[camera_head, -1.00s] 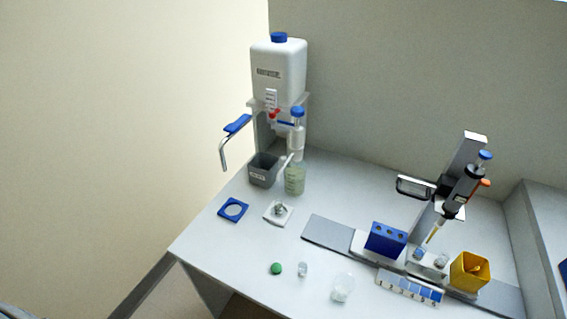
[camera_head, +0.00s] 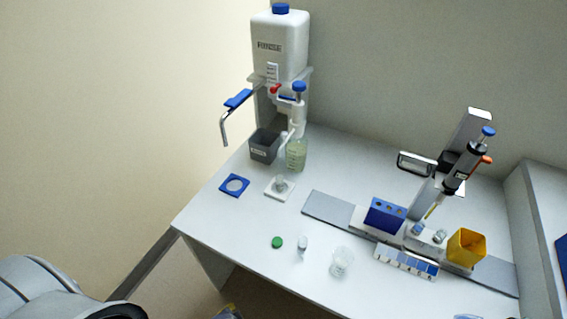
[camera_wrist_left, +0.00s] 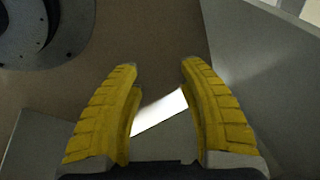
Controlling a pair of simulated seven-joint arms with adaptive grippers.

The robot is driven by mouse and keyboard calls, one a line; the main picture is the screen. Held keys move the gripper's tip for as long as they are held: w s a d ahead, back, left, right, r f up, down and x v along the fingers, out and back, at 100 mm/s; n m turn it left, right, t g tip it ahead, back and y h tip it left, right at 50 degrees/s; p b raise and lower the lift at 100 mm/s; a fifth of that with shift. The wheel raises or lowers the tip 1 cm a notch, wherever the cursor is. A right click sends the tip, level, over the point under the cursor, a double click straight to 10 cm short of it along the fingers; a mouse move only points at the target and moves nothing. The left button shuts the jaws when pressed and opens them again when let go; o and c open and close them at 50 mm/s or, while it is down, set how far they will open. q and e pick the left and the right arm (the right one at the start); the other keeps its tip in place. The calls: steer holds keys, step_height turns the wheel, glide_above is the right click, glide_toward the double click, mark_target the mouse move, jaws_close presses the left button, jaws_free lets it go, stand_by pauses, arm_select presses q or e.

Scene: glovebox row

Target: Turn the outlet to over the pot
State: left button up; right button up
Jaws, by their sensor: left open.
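A bottle-top dispenser (camera_head: 299,115) with a blue top stands on a bottle of pale green liquid (camera_head: 297,155). Its thin white outlet (camera_head: 286,141) slants down to the left, its tip by the right side of the grey box. A small clear pot (camera_head: 280,181) sits on a white square plate in front of the bottle, left of it. In the left wrist view my left gripper (camera_wrist_left: 160,68) has its yellow fingers apart with nothing between them. In the head view only a bit of yellow shows at the bottom edge, well short of the dispenser. My right gripper is not in view.
A grey open box (camera_head: 265,139) stands left of the bottle, below a white tank (camera_head: 280,50) with a blue-handled metal arm (camera_head: 238,99). A blue ring plate (camera_head: 234,177), green cap (camera_head: 277,242) and clear beaker (camera_head: 341,257) lie in front. A pipette stand (camera_head: 466,140) is at right.

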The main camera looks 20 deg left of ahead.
arm_select(q)
steer(key=w+a+r+t+y, duration=0.1)
steer(key=w+a+r, duration=0.1)
steer(key=r, duration=0.9)
steer(key=w+a+r+t+y, duration=0.1)
steer(key=w+r, duration=0.1)
steer(key=r, duration=0.8)
steer(key=w+a+r+t+y, duration=0.1)
steer(key=w+a+r, duration=0.1)
steer(key=r, duration=0.9)
steer(key=n+t, duration=0.9)
steer(key=t, duration=0.2)
glide_toward(284, 136)
steer(key=x, duration=1.1)
jaws_close()
